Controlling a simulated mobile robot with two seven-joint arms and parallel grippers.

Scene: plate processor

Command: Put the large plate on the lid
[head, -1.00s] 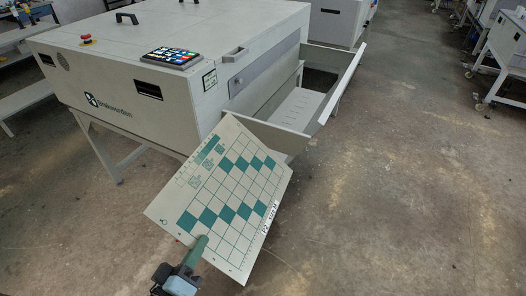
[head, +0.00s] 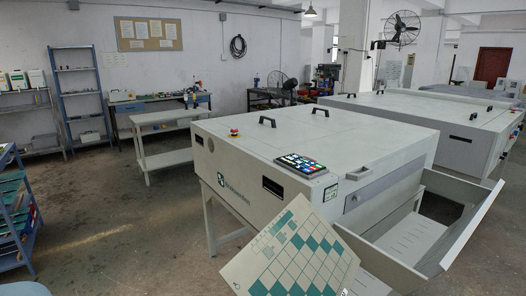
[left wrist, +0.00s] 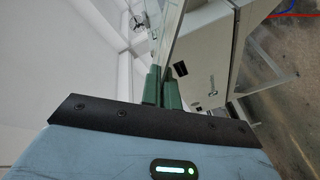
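The large plate (head: 290,255) is a thin cream sheet with a green grid. It is held tilted at the bottom of the head view, in front of the processor. Its lower part is cut off by the frame edge. The lid (head: 340,135) is the flat, pale top of the processor, with two black handles and nothing lying on it. In the left wrist view my left gripper (left wrist: 161,88) has its green fingers shut on the edge of the plate (left wrist: 173,38), which shows nearly edge-on. My right gripper is in neither view.
A control panel (head: 301,163) and a red button (head: 234,132) sit at the lid's front edge. An open tray (head: 470,235) juts out at the processor's right. A second machine (head: 440,120) stands behind, and a bench (head: 165,158) stands to the left.

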